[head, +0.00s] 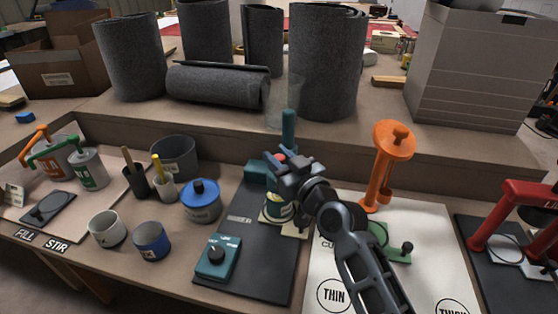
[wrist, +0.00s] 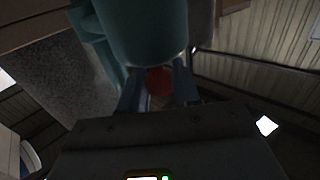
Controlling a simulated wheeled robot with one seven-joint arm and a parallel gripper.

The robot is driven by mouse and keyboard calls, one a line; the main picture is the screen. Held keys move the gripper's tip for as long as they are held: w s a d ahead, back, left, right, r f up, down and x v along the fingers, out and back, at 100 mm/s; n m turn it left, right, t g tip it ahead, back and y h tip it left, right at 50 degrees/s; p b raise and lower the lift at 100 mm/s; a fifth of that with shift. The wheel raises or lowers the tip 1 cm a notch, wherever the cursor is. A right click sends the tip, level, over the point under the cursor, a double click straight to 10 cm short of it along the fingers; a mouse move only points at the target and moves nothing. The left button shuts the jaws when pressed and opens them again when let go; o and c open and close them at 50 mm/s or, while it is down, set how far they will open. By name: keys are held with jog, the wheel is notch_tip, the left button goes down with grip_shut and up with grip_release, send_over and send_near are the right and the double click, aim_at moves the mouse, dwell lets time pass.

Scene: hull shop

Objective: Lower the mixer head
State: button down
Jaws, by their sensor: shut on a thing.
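The teal mixer stands on a dark mat (head: 240,225), mostly behind my gripper. A teal upright cylinder of the mixer (head: 289,128) rises above my gripper, and a teal block (head: 256,172) shows to the left. In the wrist view a large teal rounded mixer part (wrist: 145,30) fills the top. My gripper (head: 281,164) is shut on a red knob (wrist: 158,82), which shows between the fingers in the wrist view. A labelled can (head: 277,209) stands below my gripper. Whether the mixer head is raised or lowered is hard to tell.
A teal control box (head: 217,258) sits at the mat's front. A blue-lidded pot (head: 201,201) and two cups (head: 152,241) stand left. An orange stand (head: 391,160) and a red press (head: 510,215) stand right. Dark rolls (head: 327,65) line the raised shelf behind.

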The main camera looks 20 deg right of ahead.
jog(key=shift+f, duration=0.4)
jog(key=c, duration=1.2)
grip_release()
jog(key=o, duration=0.3)
jog(key=shift+r, duration=0.15)
jog(key=shift+s+d+b, duration=0.1)
jog(key=shift+s+d, duration=0.1)
jog(key=shift+s, duration=1.1)
jog(key=shift+s+d+b, duration=0.1)
jog(key=shift+s+d, duration=0.1)
jog(key=shift+s, duration=1.05)
jog(key=shift+s+d+b, duration=0.1)
jog(key=shift+s+d, duration=0.1)
jog(key=shift+s, duration=1.1)
